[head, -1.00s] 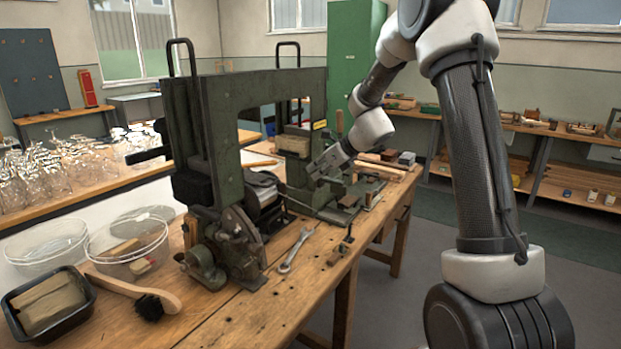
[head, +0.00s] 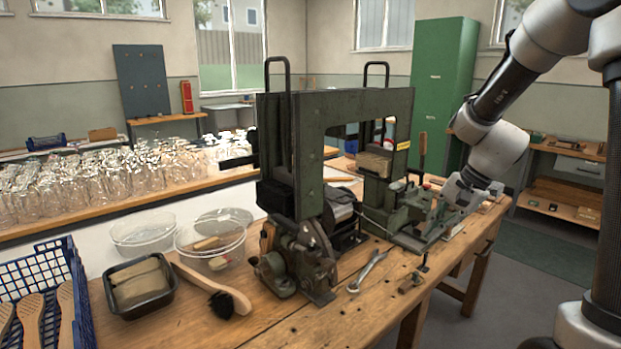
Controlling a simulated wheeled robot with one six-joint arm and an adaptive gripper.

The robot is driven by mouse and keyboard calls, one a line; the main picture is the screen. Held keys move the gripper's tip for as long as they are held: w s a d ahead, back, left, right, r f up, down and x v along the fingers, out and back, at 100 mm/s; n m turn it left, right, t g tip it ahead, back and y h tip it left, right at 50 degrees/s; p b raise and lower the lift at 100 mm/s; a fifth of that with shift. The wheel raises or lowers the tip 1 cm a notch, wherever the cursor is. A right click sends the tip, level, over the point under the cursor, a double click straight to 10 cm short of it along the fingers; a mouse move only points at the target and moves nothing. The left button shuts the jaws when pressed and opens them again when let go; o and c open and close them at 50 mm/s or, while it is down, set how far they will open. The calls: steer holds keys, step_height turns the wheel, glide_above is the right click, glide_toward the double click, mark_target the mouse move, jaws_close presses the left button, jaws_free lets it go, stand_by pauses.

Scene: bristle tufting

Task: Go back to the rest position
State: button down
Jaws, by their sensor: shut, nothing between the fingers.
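My gripper (head: 446,212) is at the right of the green tufting machine (head: 308,150), over the machine's low right-hand end. Its fingers are small in the head view and partly merge with the metal parts behind them. It looks shut, and no object shows in it. My arm comes in from the right edge of the view and bends down to the gripper. Whether the fingertips touch the machine cannot be told.
On the wooden bench (head: 255,325) lie a wrench (head: 368,270), a brush (head: 213,288), a black tray (head: 140,310) and clear tubs (head: 208,262). A blue crate (head: 45,270) holds wooden brush bodies. Glassware (head: 120,175) fills the table behind. Floor shows at the right.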

steer(key=s+d+r+n+t+h, duration=0.1)
steer(key=s+r+n, duration=0.4)
steer(key=s, duration=0.6)
steer(key=s+d+r+n+t+h, duration=0.1)
steer(key=s+d+r+n+h, duration=0.2)
steer(key=s, duration=0.8)
steer(key=shift+s+d+r+n+t+h, duration=0.15)
steer(key=shift+d+r+n+t+h, duration=0.15)
steer(key=shift+d+r+n, duration=1.1)
